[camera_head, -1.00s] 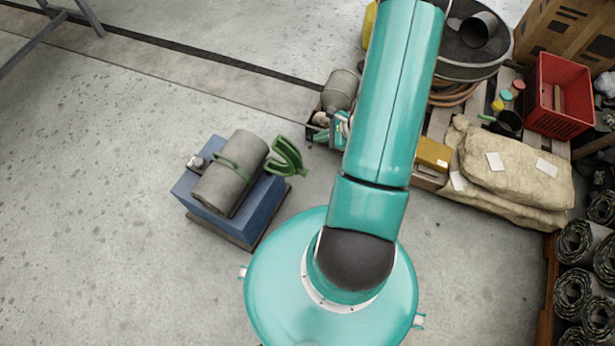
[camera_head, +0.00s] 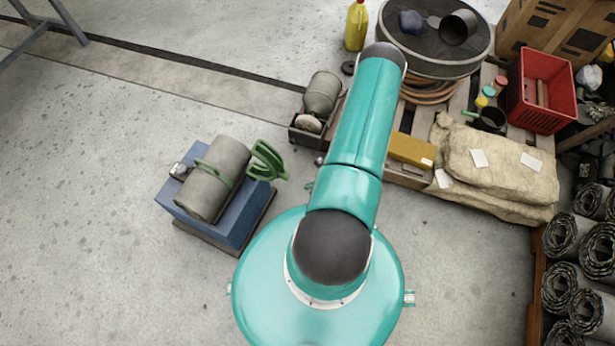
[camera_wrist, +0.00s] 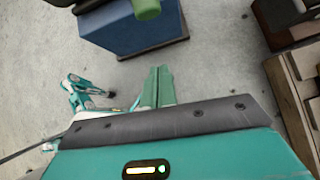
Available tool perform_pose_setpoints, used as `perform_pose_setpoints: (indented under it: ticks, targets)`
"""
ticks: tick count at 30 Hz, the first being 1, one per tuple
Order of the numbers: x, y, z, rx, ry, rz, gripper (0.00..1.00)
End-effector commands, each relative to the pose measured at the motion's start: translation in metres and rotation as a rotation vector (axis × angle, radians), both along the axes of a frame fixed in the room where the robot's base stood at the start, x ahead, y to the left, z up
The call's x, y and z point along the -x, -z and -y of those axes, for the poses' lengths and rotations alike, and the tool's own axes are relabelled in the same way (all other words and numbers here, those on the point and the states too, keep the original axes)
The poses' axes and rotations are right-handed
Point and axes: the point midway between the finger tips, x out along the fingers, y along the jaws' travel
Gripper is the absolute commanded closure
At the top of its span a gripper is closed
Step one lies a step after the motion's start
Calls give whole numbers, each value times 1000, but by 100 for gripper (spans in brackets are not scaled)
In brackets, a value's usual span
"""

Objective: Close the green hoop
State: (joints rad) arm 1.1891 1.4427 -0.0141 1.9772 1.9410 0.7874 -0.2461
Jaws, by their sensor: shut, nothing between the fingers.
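A green band runs around the roll's middle. In the wrist view, the blue block (camera_wrist: 135,35) is at the top, with a rounded green piece above it; I cannot tell which part of the hoop this is. My gripper (camera_wrist: 159,72) is shut and empty, its fingers pointing toward the block with bare floor between.
A grey cylinder in a dark tray (camera_head: 305,135) stands behind my arm. A pallet with sacks (camera_head: 500,170), a red crate (camera_head: 541,92) and a round dark tub (camera_head: 435,45) are at the right. Floor left of the block is clear.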

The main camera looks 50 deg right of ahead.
Motion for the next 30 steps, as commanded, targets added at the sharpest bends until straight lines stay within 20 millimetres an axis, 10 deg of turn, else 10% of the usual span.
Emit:
perform_pose_setpoints:
  ticks: [14,30]
  targets:
    - [-50,58,-16,-1,-6,1,100]
    - [-68,22,-15,-1,-6,1,100]
